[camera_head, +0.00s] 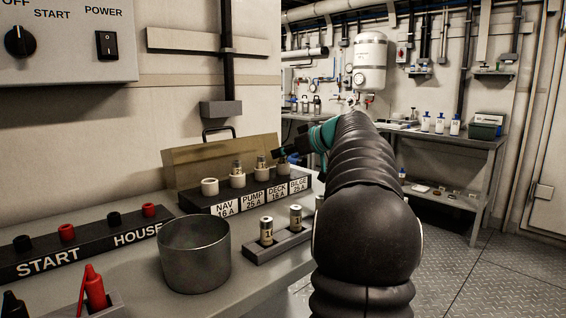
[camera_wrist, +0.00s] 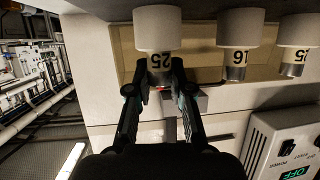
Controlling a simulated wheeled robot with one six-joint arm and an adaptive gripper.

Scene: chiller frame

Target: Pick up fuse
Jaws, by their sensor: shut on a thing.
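The fuse block (camera_head: 247,196) stands on the bench with its sockets labelled NAV 16 A, PUMP 25 A, DECK 16 A and BILGE 25 A. My gripper (camera_head: 281,155) is at the rightmost socket, BILGE. In the wrist view my gripper (camera_wrist: 159,73) is shut on a fuse marked 25 (camera_wrist: 161,60), whose end is at the white socket (camera_wrist: 157,27). Fuses stand in the PUMP socket (camera_head: 238,168) and the DECK socket (camera_head: 261,163). The NAV socket (camera_head: 209,187) shows no fuse.
Two loose fuses (camera_head: 266,230) (camera_head: 295,216) stand in a grey holder in front of the block. A metal cup (camera_head: 195,255) stands left of it. A START/HOUSE terminal strip (camera_head: 85,243) and a red-tipped lead (camera_head: 94,288) lie further left. A raised cover (camera_head: 215,155) is behind the block.

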